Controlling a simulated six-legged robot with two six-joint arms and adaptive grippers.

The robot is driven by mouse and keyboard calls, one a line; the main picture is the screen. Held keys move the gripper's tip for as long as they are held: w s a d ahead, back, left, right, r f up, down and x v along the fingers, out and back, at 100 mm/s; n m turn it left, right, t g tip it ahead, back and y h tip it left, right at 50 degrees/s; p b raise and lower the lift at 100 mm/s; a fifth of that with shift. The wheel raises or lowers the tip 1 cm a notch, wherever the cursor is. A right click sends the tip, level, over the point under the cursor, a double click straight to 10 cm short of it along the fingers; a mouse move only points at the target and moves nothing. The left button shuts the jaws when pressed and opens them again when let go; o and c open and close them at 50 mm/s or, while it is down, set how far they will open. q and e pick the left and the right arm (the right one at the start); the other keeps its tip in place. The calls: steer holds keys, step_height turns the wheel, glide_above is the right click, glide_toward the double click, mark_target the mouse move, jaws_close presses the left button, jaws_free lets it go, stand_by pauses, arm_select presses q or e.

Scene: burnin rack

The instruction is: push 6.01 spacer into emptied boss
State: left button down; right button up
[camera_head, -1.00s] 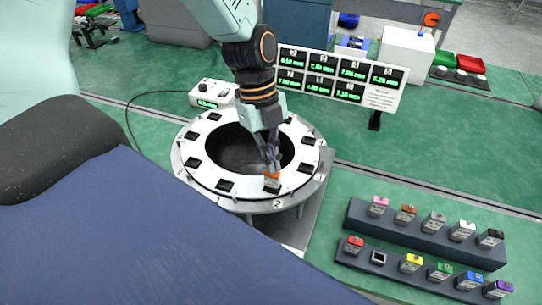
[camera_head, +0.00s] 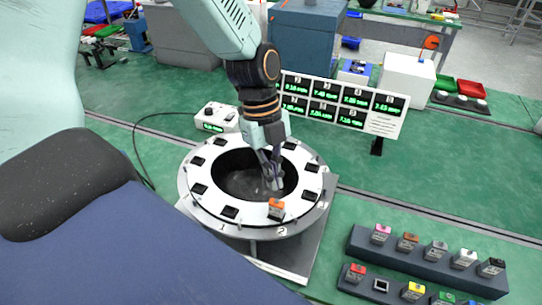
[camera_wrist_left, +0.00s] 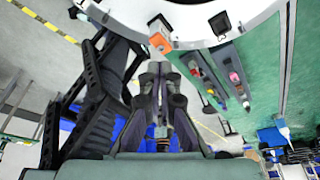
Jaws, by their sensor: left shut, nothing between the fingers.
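The white ring fixture (camera_head: 206,208) has black square bosses around its rim. An orange-topped spacer (camera_head: 276,209) stands in a boss at the ring's front right. I cannot tell how deep it sits. My left gripper (camera_head: 272,184) is shut and empty, over the ring's dark central opening, a little behind and apart from the spacer. In the left wrist view its closed fingers (camera_wrist_left: 157,72) point toward the ring. My right gripper is not in view.
Two dark stepped racks (camera_head: 420,256) with several coloured spacers stand at the front right. A display board (camera_head: 335,103) with green readings stands behind the ring. A small white meter box (camera_head: 216,117) with a cable sits behind left.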

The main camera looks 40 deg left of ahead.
arm_select(q)
steer(key=v, duration=1.1)
